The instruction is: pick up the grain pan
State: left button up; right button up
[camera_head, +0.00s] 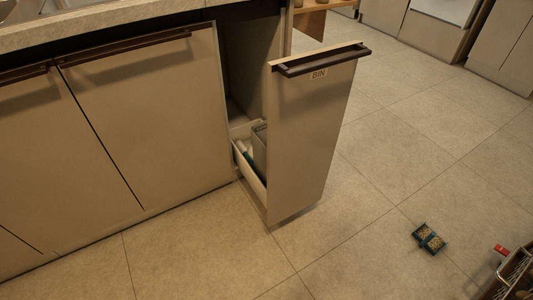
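A small teal object (429,238) with pale grain-like contents lies on the tiled floor at the lower right. It looks like the grain pan, but it is too small to make out clearly. It appears as two teal-edged parts side by side. Neither of my grippers shows in the head view.
A tall pull-out drawer labelled BIN (313,130) stands open from the counter, with a dark handle (322,61) and a grey bin inside. A wire basket (515,272) with a red item (502,250) is at the lower right edge. The floor between is clear.

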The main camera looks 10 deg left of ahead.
aim_at(431, 242)
jog(key=j+z, duration=0.15)
jog(key=j, duration=0.55)
jog(key=z, duration=1.4)
jog(key=i+j, duration=0.15)
jog(key=i, duration=0.15)
jog(key=i+j+z, duration=0.2)
jog(key=z, duration=0.25)
jog(key=i+j+z, duration=0.3)
jog(key=z, duration=0.15)
jog(key=i, duration=0.1)
